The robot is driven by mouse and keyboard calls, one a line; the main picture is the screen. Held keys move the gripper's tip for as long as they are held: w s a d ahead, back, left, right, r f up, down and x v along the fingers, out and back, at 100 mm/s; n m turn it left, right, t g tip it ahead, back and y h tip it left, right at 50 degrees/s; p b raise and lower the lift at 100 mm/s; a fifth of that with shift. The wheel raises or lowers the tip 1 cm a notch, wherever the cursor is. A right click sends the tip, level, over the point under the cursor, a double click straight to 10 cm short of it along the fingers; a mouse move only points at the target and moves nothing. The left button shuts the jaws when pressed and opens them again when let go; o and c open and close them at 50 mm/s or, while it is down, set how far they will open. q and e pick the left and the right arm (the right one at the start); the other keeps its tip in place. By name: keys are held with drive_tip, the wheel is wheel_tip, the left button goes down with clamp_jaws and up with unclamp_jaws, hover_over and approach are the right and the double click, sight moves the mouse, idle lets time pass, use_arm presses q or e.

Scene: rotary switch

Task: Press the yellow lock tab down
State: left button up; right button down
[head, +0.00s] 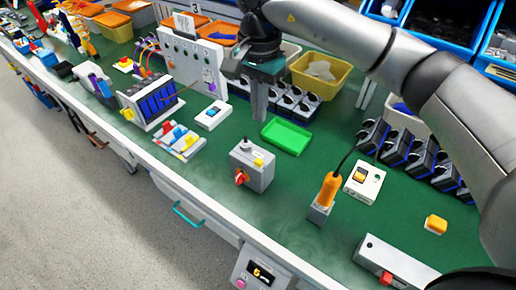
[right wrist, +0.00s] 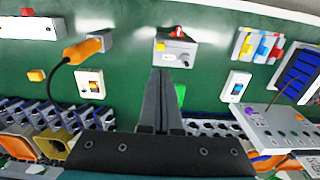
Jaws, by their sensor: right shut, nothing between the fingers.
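The grey switch box (head: 254,172) stands on the green bench top near its front edge. A red rotary knob (head: 241,177) is on its front face. The yellow lock tab (head: 259,162) sits on its upper side, right of a small round fitting. In the right wrist view the box (right wrist: 180,56) is beyond my fingertips, with the yellow tab (right wrist: 160,46) at its left and the red knob (right wrist: 177,32) above. My right gripper (head: 259,117) is shut and empty, pointing down above the bench behind the box, apart from it. My left gripper is not in view.
A green tray (head: 287,136) lies behind the box, close to my right gripper. An orange-handled tool (head: 327,190) stands to the right, with a white switch plate (head: 364,181) beside it. Coloured switches (head: 181,140) are at left.

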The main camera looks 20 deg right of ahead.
sight(260, 162)
wheel_tip(260, 162, down, 14)
drive_tip(key=shift+w+f, duration=0.1)
idle(0.5)
wheel_tip(260, 162, down, 2)
drive_tip(key=b, duration=0.2)
drive_tip(key=shift+f+b, duration=0.1)
drive_tip(key=shift+b, duration=0.25)
drive_tip(key=shift+s+f, duration=0.2)
drive_tip(key=shift+s, duration=0.05)
drive_tip(key=shift+w+r+p, duration=0.1)
drive_tip(key=shift+r+p, duration=0.25)
drive_tip(key=shift+r, duration=0.2)
drive_tip(key=r+p, duration=0.1)
drive_tip(key=r, duration=0.2)
drive_tip(key=shift+w+r+p, duration=0.15)
drive_tip(key=shift+w+p, duration=0.05)
drive_tip(key=shift+p, duration=0.15)
wheel_tip(260, 162, up, 10)
drive_tip(key=shift+r, duration=0.25)
